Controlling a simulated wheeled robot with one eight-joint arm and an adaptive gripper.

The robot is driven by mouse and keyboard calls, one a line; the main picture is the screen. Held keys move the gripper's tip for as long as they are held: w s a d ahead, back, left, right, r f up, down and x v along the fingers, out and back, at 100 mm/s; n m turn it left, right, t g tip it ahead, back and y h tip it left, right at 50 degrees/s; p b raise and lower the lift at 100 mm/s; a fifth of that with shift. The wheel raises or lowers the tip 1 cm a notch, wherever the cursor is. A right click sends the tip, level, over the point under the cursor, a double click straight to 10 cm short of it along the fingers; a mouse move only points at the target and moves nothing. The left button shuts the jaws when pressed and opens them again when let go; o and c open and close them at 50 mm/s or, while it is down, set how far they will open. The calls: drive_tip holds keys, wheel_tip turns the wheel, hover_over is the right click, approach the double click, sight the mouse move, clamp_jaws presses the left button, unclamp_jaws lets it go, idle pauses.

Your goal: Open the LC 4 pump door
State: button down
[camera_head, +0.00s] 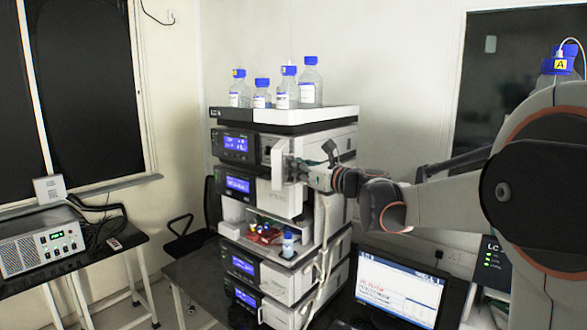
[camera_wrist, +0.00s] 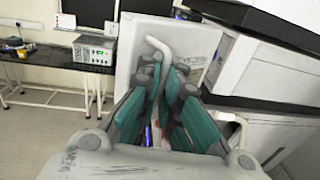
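The LC stack (camera_head: 300,120) stands at the centre of the head view; the label on its top tray is too small to read fully. A white pump door (camera_head: 279,160) stands out from the front of an upper module, partly swung open. The wrist view shows this pale door panel (camera_wrist: 205,38) face on, with a bent white handle (camera_wrist: 158,46). My gripper (camera_head: 292,170) is at the door's right side. In the wrist view my gripper's teal-padded fingers (camera_wrist: 170,72) are closed in around the handle, which runs between them. The contact points are partly hidden.
Several blue-capped bottles (camera_head: 285,90) stand on top of the stack. A grey instrument (camera_head: 40,242) sits on a side table at left. A black chair (camera_head: 182,225) stands between the table and the stack.

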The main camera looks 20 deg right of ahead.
drive_tip(key=c, duration=2.1)
unclamp_jaws()
drive_tip(key=shift+s, duration=0.15)
drive_tip(key=shift+o, duration=0.2)
drive_tip(key=v, duration=1.2)
